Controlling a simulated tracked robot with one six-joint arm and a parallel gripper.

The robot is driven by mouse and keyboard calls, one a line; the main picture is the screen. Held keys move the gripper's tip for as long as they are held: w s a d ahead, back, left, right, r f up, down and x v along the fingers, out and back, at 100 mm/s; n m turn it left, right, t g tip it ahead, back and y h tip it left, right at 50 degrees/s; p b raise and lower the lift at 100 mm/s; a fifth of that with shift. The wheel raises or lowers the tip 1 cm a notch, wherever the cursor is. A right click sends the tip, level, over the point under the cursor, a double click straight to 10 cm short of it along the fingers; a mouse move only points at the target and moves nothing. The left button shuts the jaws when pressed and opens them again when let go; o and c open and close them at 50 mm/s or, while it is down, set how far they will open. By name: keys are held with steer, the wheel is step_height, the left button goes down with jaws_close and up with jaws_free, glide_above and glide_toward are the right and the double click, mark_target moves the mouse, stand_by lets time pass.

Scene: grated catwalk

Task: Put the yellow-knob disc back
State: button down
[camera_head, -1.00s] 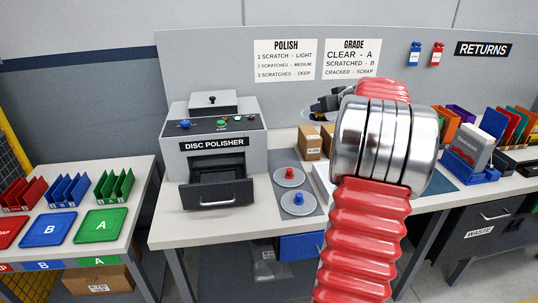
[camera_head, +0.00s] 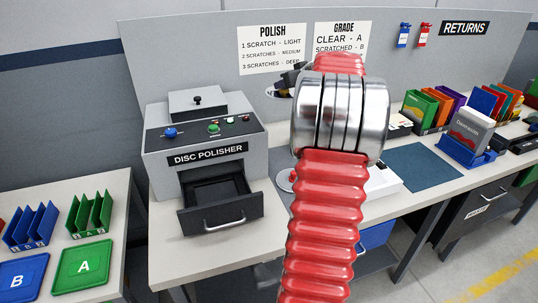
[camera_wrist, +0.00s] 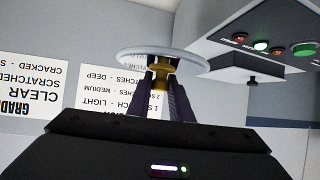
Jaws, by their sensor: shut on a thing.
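The yellow-knob disc shows in the wrist view as a pale round plate (camera_wrist: 162,58) with a yellow knob (camera_wrist: 160,78). My gripper (camera_wrist: 160,88) is shut on that knob, and the disc is held in the air. In the head view my red, ribbed arm hides most of the gripper, with only dark parts showing left of the metal cuff. The disc polisher (camera_head: 205,130) stands left of my arm with its black drawer (camera_head: 218,212) pulled open. A grey disc (camera_head: 285,180) on the bench is mostly hidden behind my arm.
A side table at left holds a blue tray (camera_head: 25,275), a green tray (camera_head: 85,262) and racks. A blue-green mat (camera_head: 422,168) lies clear on the bench right of my arm. A grey case in a blue holder (camera_head: 468,152) and coloured folders stand further right.

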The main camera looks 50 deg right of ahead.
steer(key=shift+w+a, duration=0.2)
steer(key=shift+w, duration=0.45)
glide_above(279, 157)
step_height(279, 157, down, 24)
steer(key=shift+w+r, duration=0.1)
steer(key=shift+r, duration=0.05)
stand_by(0.4)
steer(key=shift+f, duration=2.1)
steer(key=shift+f, duration=0.15)
steer(key=c, duration=1.6)
jaws_free()
